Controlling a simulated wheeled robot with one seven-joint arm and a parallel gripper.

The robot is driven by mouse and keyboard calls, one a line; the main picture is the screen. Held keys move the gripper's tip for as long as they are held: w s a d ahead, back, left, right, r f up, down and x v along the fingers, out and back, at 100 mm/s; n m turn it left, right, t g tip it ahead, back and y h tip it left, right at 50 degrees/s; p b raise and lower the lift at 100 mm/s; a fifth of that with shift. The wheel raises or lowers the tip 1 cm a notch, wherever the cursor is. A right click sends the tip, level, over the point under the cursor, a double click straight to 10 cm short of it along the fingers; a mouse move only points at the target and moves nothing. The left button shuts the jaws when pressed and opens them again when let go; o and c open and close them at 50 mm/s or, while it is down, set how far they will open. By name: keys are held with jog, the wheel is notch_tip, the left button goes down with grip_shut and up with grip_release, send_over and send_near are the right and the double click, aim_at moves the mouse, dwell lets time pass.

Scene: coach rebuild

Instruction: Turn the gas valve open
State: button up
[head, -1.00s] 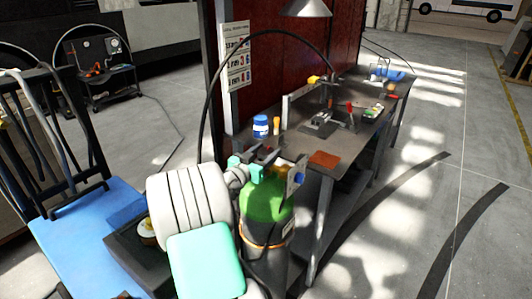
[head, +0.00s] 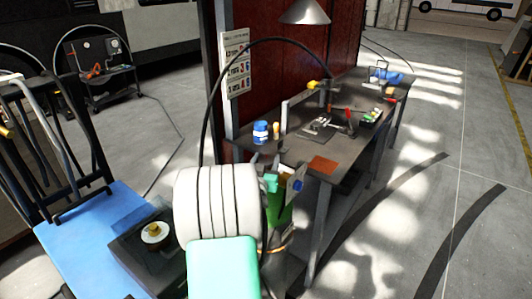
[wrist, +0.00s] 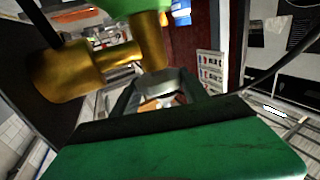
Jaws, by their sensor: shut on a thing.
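The gas cylinder (head: 282,218) has a green shoulder and stands beside the near end of the workbench, largely hidden behind my arm. Its valve fittings (head: 297,184), with a blue part, show at the top. In the wrist view the brass valve body (wrist: 75,75) is large and close at the upper left, with a green part above it. My gripper (wrist: 160,88) is at the valve, its fingers close together in the middle of the wrist view. It is shut on the valve, but the contact itself is hard to see. In the head view my arm covers most of it.
A blue cart (head: 85,235) carries a dark box at left. The floor right of the bench is clear.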

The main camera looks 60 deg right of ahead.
jog(key=shift+t, duration=0.3)
jog(key=o, duration=1.4)
jog(key=b+v, duration=0.2)
jog(key=v, duration=0.5)
jog(key=shift+s+a, duration=0.15)
jog(key=shift+a, duration=0.25)
